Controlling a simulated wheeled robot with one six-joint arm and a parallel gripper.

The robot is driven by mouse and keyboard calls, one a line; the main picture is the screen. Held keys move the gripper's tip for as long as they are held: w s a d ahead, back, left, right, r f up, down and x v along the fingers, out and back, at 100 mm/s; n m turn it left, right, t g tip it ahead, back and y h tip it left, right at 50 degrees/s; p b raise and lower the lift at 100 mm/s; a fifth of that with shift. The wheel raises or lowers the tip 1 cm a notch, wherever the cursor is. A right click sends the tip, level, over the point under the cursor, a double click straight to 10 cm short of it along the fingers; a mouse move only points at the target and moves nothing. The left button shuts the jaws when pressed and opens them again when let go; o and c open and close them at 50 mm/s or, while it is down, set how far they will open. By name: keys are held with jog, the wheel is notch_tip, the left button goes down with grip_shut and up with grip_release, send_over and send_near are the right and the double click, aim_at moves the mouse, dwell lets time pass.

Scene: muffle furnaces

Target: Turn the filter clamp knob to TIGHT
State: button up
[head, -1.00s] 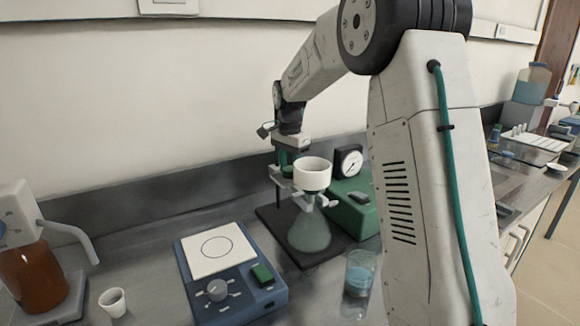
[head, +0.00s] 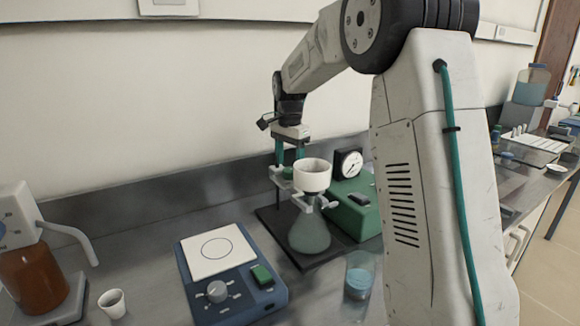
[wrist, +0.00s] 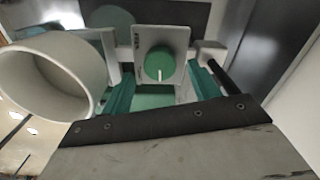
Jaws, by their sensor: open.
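The clamp knob (wrist: 160,64) is round and green, with a white pointer line towards the bottom of the wrist view. It sits on a pale clamp plate (wrist: 178,36) with small lettering I cannot read. In the head view the knob (head: 287,173) shows small beside the white funnel (head: 312,175), which stands on a flask (head: 309,233). My gripper (head: 290,152) points down just above the knob. Its teal fingers (wrist: 163,88) are open, one on each side of the knob in the wrist view, with visible gaps and nothing held.
The funnel (wrist: 52,80) stands close to the left finger. A green pump box (head: 352,212) with a gauge (head: 348,163) is behind to the right. A blue stirrer (head: 235,291), a beaker (head: 360,276) and a small white cup (head: 112,302) stand in front.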

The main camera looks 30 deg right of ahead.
aim_at(290, 170)
jog(key=shift+r, duration=2.65)
jog(key=shift+s+a+r, duration=0.2)
jog(key=shift+s, duration=0.1)
jog(key=s+a+r+n, duration=0.2)
jog(key=s+a+n, duration=0.25)
jog(key=s, duration=0.55)
jog(key=s+a+r+n, duration=0.25)
jog(key=s+a, duration=0.25)
jog(key=s, duration=0.5)
jog(key=s+a+f+n, duration=0.2)
jog(key=s+f+n, duration=0.2)
jog(key=s, duration=0.5)
jog(key=s+a+f+n+t, duration=0.1)
jog(key=s+f+n, duration=0.3)
jog(key=s, duration=0.6)
jog(key=shift+a+f, duration=0.25)
jog(key=shift+a, duration=0.25)
